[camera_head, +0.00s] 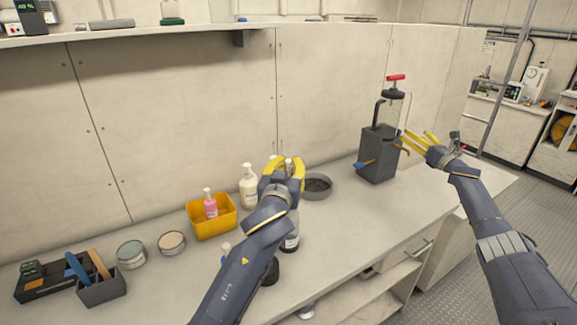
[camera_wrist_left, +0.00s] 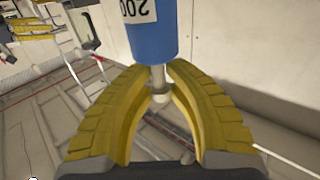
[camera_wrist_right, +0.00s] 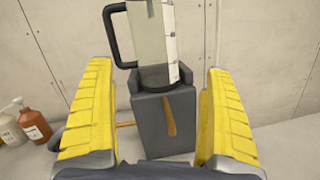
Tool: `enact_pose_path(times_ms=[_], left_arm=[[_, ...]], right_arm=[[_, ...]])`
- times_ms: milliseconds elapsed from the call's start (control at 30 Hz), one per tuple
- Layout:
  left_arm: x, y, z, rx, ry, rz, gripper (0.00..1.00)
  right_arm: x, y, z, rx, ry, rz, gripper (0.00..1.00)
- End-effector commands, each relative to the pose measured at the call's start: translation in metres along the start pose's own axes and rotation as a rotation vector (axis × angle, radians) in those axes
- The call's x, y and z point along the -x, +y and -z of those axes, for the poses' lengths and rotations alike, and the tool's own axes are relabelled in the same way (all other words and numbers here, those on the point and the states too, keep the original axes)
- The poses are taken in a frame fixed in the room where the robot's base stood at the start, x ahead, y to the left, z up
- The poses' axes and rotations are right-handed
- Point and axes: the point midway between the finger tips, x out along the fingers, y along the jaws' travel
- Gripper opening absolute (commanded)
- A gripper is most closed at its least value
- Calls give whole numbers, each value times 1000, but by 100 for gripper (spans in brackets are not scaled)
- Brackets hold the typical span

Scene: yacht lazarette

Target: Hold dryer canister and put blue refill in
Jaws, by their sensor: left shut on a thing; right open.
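The dryer canister (camera_head: 391,108) is clear, with a black side handle and a red-handled top, and stands upright in a grey block holder (camera_head: 378,157) on the counter's right. It also shows in the right wrist view (camera_wrist_right: 152,35), where its top is cut off. My right gripper (camera_head: 418,140) is open and empty, its fingers to either side of the holder in that view and apart from the canister. My left gripper (camera_head: 285,172) is shut on the pale stem of the blue refill (camera_wrist_left: 152,35), a labelled cylinder. The refill's blue body is hidden in the head view.
A yellow bin (camera_head: 212,224) with a pink bottle, a white pump bottle (camera_head: 249,186) and a round grey dish (camera_head: 317,187) stand near my left gripper. Tins (camera_head: 131,253) and a tool holder (camera_head: 102,288) are at left. The counter front of the holder is clear.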

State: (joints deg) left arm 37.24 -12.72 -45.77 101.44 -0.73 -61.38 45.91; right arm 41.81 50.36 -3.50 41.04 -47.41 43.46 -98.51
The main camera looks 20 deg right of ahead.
Motion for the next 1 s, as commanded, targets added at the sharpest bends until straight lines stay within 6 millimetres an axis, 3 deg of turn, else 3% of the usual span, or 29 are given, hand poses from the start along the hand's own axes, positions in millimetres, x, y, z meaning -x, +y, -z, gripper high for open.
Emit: enact_pose_path(times_ms=[200, 467, 767, 1000], left_arm=[[0, 0, 0, 0, 1, 0, 0], [0, 0, 0, 0, 1, 0, 0], [0, 0, 0, 0, 1, 0, 0], [0, 0, 0, 0, 1, 0, 0]], right_arm=[[-17, 77, 52, 96, 107, -228, 87], [-15, 165, 114, 186, 226, -509, 87], [15, 263, 187, 256, 363, -861, 87], [57, 329, 236, 277, 468, -1147, 87]])
